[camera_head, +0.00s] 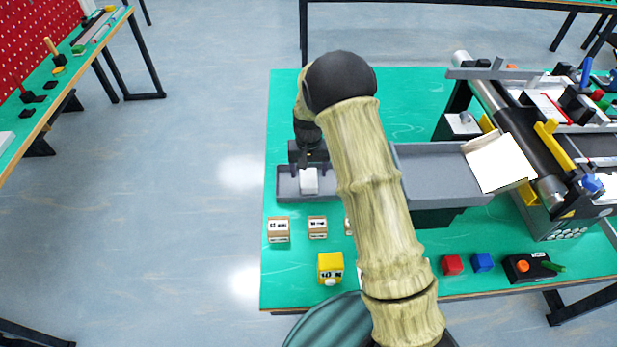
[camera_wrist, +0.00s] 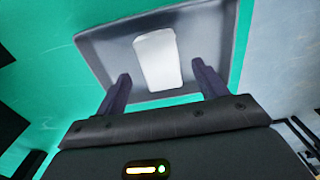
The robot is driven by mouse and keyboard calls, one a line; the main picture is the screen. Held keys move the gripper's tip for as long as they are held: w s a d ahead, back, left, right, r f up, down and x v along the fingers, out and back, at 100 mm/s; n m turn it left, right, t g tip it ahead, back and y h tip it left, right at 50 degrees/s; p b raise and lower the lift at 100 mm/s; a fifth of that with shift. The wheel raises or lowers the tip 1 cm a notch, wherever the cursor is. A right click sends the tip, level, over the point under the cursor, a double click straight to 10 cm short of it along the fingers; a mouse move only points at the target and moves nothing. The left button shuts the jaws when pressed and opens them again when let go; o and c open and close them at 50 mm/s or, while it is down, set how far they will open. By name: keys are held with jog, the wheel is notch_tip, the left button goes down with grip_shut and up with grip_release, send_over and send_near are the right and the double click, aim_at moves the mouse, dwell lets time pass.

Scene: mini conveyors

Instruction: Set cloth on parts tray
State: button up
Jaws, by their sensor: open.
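A small white folded piece, which looks like the cloth (camera_head: 309,181), lies in a shallow grey tray (camera_head: 288,188) that looks like the parts tray, at the left of the green table. In the wrist view the cloth (camera_wrist: 157,61) lies flat on the floor of the tray (camera_wrist: 105,58), away from its walls. My gripper (camera_head: 309,172) is over the tray, next to the cloth. My arm hides part of the tray's right side in the head view.
A larger grey chute (camera_head: 440,175) and a mini conveyor (camera_head: 545,150) stand to the right. Small labelled boxes (camera_head: 278,230), a yellow block (camera_head: 330,267), a red cube (camera_head: 452,265) and a blue cube (camera_head: 482,262) sit along the front. The table's back left is clear.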

aim_at(310, 179)
notch_tip(310, 179, up, 8)
jog(key=shift+b, duration=0.4)
jog(key=shift+f, duration=0.1)
jog(key=s+d+r+t, duration=0.1)
jog(key=s+d, duration=0.3)
jog(key=s, duration=0.4)
jog(key=s+d+r, duration=0.3)
jog(key=s+d, duration=0.1)
jog(key=s, duration=0.4)
jog(key=s+d+r+t, duration=0.1)
jog(key=s+d+r, duration=0.2)
jog(key=s, duration=0.5)
jog(key=shift+d+t, duration=0.3)
jog(key=shift+d, duration=0.15)
